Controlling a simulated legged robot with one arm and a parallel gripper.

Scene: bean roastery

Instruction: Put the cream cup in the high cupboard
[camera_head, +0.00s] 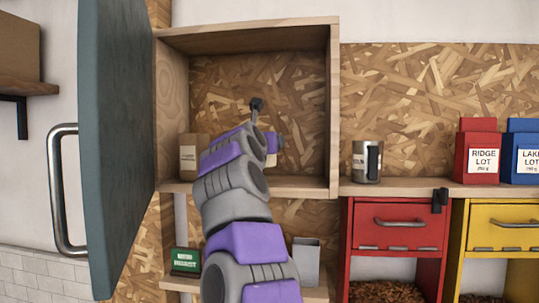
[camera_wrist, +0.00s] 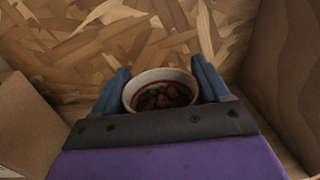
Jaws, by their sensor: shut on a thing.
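The cream cup (camera_wrist: 161,91) shows in the wrist view with dark brown beans inside it. My gripper (camera_wrist: 162,88) is shut on it, one blue finger on each side of its rim. In the head view my gripper (camera_head: 262,142) is inside the open high cupboard (camera_head: 334,110). Only a small pale part of the cup (camera_head: 271,159) shows there, past my wrist. The cup's base is hidden, so I cannot tell whether it touches the cupboard floor.
The cupboard's grey-green door (camera_head: 115,130) stands open at the left, with a metal handle (camera_head: 62,190). A kraft bag (camera_head: 188,158) stands inside at the left. A metal mug (camera_head: 366,161) and red and blue bags (camera_head: 478,152) stand on the shelf to the right.

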